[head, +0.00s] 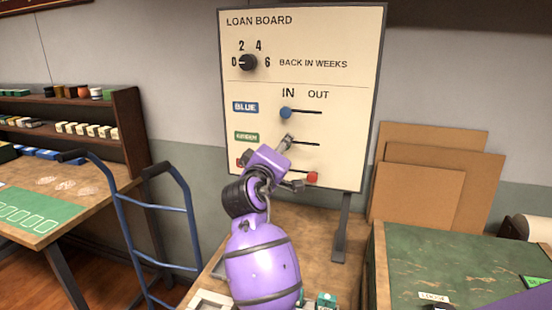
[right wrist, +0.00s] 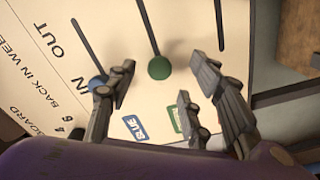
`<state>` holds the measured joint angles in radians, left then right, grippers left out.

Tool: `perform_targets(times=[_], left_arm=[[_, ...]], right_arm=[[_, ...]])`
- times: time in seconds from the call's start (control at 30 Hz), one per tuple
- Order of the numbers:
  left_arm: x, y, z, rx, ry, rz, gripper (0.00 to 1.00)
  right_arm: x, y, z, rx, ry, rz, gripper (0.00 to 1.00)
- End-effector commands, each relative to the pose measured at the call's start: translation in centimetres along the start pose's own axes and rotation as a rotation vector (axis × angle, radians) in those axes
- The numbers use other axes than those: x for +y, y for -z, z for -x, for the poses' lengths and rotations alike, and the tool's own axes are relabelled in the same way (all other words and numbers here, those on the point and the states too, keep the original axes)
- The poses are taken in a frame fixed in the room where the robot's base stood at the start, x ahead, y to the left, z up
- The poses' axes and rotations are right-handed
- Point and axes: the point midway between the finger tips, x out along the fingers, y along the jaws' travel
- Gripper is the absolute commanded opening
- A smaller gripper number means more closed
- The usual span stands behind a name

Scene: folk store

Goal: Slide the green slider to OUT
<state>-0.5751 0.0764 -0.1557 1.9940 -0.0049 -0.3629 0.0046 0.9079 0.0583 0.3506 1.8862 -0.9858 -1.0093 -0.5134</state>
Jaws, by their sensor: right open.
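The loan board (head: 350,85) stands upright with IN and OUT labels above slots for blue, green and red sliders. In the right wrist view, the green slider (right wrist: 159,67) is a round knob at the IN end of its slot. My right gripper (right wrist: 160,80) is open, with its fingers on either side of the green knob and no clear contact. In the head view, my right gripper (head: 291,163) is in front of the green row and hides the knob. My left gripper is not in view.
The blue slider (head: 285,112) is at IN, close to one finger in the wrist view. The red slider (head: 312,177) is at OUT. A black dial (head: 248,63) is above. Cardboard sheets (head: 430,175) lean at right; a blue hand truck (head: 160,208) stands at left.

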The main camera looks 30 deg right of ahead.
Motion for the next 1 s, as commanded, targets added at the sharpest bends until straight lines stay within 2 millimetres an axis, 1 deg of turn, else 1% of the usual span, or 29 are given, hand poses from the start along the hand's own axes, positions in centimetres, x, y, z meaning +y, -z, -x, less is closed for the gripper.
perform_targets(times=[0.03,0.23,0.3,0.53,0.77,0.87,1.0], left_arm=[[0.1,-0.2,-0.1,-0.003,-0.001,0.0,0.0],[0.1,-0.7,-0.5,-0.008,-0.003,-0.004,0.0],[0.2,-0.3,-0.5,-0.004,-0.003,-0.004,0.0],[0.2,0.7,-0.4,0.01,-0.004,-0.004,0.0],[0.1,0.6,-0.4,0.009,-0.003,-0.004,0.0],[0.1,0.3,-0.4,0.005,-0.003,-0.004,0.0],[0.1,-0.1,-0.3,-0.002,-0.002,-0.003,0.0]], right_arm=[[-0.1,-0.1,-0.7,0.0,-0.002,0.002,0.47],[-0.1,-0.1,-3.1,0.0,-0.002,0.002,0.47],[0.0,0.0,-2.8,0.001,0.0,0.0,0.47],[0.2,0.1,-3.0,0.001,-0.002,-0.002,0.47],[0.1,0.0,-3.0,0.001,-0.001,-0.001,0.47],[0.0,0.0,-3.0,0.001,-0.001,-0.001,0.35],[0.0,0.0,-3.0,0.001,-0.001,-0.001,0.17]])
